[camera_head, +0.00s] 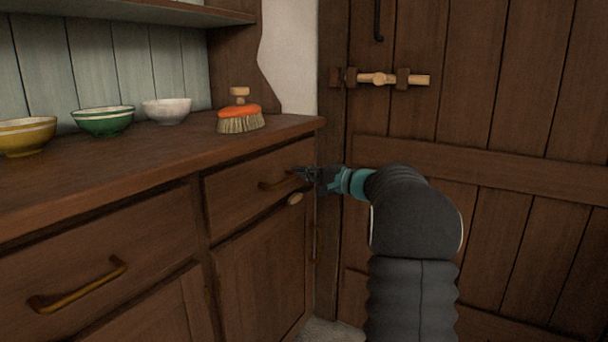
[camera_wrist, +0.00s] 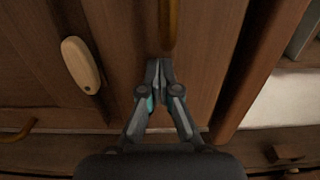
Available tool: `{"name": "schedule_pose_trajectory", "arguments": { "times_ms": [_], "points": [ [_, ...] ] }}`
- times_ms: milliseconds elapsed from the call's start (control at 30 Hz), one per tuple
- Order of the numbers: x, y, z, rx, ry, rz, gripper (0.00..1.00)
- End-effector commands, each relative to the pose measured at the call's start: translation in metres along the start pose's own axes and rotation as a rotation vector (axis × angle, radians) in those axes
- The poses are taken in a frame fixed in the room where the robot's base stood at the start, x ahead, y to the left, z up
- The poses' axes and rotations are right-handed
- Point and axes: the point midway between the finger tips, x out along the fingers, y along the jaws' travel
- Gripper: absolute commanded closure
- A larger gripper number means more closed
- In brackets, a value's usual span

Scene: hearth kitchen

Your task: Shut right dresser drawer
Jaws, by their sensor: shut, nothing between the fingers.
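The right dresser drawer (camera_head: 240,188) is a brown wooden front under the right end of the dresser top. It looks about flush with the dresser face. Its curved handle (camera_head: 276,183) is partly hidden by my gripper (camera_head: 300,174), which is at the handle's right end. In the wrist view the handle (camera_wrist: 168,22) lies just beyond the closed fingertips of my gripper (camera_wrist: 159,64). The fingers are shut with nothing between them. I cannot tell whether they touch the drawer front.
A left drawer handle (camera_head: 78,287) and a cupboard knob (camera_head: 295,199) stick out from the dresser. On the dresser top (camera_head: 140,155) are a yellow bowl (camera_head: 26,137), a green bowl (camera_head: 103,121), a white bowl (camera_head: 167,111) and a brush (camera_head: 240,118). A plank door (camera_head: 480,80) stands at right.

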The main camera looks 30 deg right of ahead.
Motion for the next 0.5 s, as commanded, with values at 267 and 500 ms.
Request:
{"name": "schedule_pose_trajectory", "arguments": {
  "times_ms": [267,500],
  "points": [
    [-0.043,-0.001,-0.004,0.0,-0.002,0.001,1.0],
    [-0.096,0.0,-0.007,0.0,0.005,0.002,1.0]
  ]
}}
